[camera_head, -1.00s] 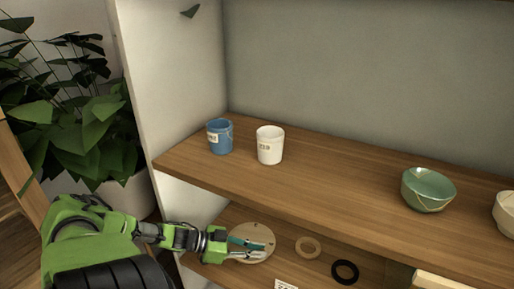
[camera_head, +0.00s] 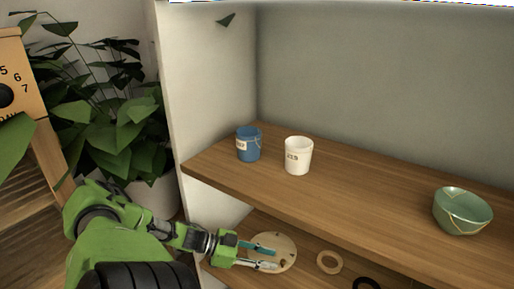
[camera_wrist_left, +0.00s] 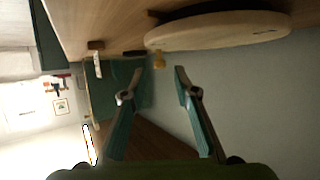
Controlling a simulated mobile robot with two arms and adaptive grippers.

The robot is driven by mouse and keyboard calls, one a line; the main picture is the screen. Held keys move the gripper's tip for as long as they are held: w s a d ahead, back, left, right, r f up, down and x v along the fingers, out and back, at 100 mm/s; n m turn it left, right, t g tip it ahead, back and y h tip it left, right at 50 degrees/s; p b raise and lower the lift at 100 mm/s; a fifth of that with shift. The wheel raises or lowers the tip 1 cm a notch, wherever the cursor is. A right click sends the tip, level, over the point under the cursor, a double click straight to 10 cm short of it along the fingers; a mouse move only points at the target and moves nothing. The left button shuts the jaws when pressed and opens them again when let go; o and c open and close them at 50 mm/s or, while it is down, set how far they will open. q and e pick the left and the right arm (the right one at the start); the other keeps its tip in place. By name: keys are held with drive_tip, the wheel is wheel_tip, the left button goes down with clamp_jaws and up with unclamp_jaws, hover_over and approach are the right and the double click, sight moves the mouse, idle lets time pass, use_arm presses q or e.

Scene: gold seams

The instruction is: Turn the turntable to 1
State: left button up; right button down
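The turntable (camera_head: 287,247) is a round pale wooden disc with small dark marks near its rim, on the lower shelf. In the left wrist view, the disc (camera_wrist_left: 222,31) is seen edge-on at the top. A small yellow peg (camera_wrist_left: 159,60) shows by its edge, ahead of the gap between my fingertips. My left gripper (camera_head: 268,257) is at the disc's left part, its two fingers apart with nothing held. Whether a finger touches the disc or peg I cannot tell. The gripper also shows in the wrist view (camera_wrist_left: 152,87). My right gripper is not in view.
A tan ring (camera_head: 329,262) and a black ring (camera_head: 367,284) lie right of the disc. The upper shelf holds a blue cup (camera_head: 248,145), a white cup (camera_head: 298,156) and a green bowl (camera_head: 462,212). A side wall (camera_head: 205,90) and a plant (camera_head: 105,110) stand left.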

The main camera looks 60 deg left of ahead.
use_arm(q)
drive_tip(key=shift+v, duration=1.9)
drive_tip(key=shift+o, duration=0.2)
